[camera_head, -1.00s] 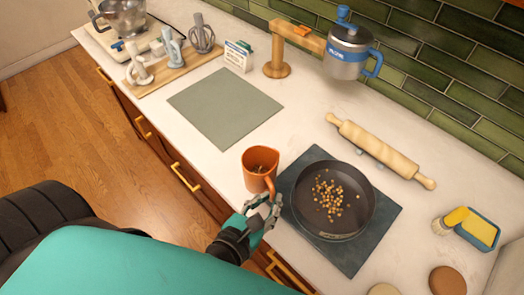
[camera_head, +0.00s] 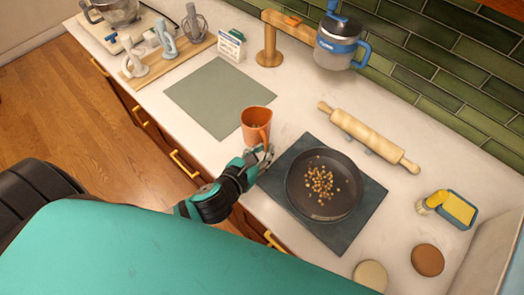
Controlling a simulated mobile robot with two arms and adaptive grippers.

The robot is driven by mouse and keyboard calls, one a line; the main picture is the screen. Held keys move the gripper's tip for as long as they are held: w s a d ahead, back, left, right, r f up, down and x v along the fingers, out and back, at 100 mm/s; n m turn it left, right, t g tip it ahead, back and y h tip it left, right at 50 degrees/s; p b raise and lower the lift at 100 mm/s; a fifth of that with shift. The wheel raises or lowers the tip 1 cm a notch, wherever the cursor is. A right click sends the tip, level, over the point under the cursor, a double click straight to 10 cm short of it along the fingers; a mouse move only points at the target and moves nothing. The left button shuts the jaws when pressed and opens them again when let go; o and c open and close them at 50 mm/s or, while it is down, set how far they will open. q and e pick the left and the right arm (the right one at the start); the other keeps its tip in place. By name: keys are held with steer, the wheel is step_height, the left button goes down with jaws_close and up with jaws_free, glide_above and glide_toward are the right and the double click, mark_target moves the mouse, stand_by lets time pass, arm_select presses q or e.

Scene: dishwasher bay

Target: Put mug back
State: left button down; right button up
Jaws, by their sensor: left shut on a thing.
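The orange mug (camera_head: 255,124) is just in front of the grey-green mat (camera_head: 220,97) and to the left of the pan. Its handle points toward me, and something darker shows inside. My left gripper (camera_head: 262,157) is shut on the mug at its handle side; the fingers partly hide the handle. I cannot tell whether the mug's base touches the counter. My right gripper is not in view.
A sponge in a blue tray (camera_head: 459,209) is at the right. The grey-green mat is bare.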

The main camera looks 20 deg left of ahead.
arm_select(q)
steer(key=shift+w+a, duration=0.15)
steer(key=shift+w, duration=0.3)
steer(key=shift+a+f, duration=0.1)
steer(key=shift+f, duration=1.7)
steer(key=c, duration=1.8)
jaws_free()
steer(key=shift+f, duration=0.15)
steer(key=o, duration=0.4)
steer(key=shift+o, duration=0.3)
steer(key=shift+s, duration=0.15)
